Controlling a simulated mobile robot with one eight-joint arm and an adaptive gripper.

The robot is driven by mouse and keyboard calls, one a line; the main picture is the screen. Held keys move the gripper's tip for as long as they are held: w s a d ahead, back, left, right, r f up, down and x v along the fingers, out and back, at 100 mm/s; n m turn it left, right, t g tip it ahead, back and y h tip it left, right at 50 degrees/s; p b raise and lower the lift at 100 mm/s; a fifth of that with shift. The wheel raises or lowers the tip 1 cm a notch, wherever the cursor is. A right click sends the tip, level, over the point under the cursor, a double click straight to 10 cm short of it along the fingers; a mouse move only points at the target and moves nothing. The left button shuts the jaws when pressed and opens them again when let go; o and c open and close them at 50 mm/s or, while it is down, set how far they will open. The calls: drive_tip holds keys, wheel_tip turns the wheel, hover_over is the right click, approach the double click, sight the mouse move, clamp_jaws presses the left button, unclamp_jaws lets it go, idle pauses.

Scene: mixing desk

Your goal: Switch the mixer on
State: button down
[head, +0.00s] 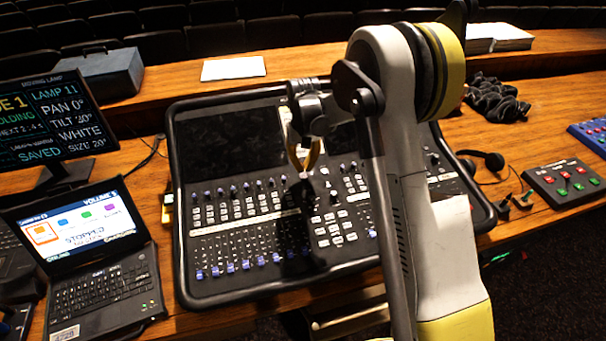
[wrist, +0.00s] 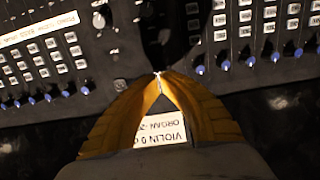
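The mixer (head: 225,290) is a wide black console on the wooden desk, with rows of white buttons, blue-capped faders and knobs. Its screen (head: 230,140) is dark. In the wrist view its panel (wrist: 110,60) fills the upper part, with a white label strip (wrist: 40,27) whose print I cannot read fully. My gripper (head: 304,174) is above the middle of the panel, pointing down. In the wrist view its yellow fingers (wrist: 157,76) meet at the tips, with nothing visible held. A white "VIOLIN / ORGAN" label (wrist: 163,129) shows through the gap behind the tips. My arm hides part of the mixer's right side.
A laptop (head: 95,290) and a monitor (head: 45,125) stand at left. A headset (head: 485,160), a small button box (head: 565,182) and a dark cloth heap (head: 497,100) lie at right. A paper (head: 233,68) lies on the ledge behind.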

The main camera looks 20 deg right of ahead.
sight(304, 177)
drive_tip(key=shift+f+b, duration=1.4)
drive_tip(key=shift+f, duration=0.5)
idle(0.6)
drive_tip(key=shift+r, duration=0.1)
drive_tip(key=shift+r+p, duration=1.85)
drive_tip(key=shift+r, duration=1.55)
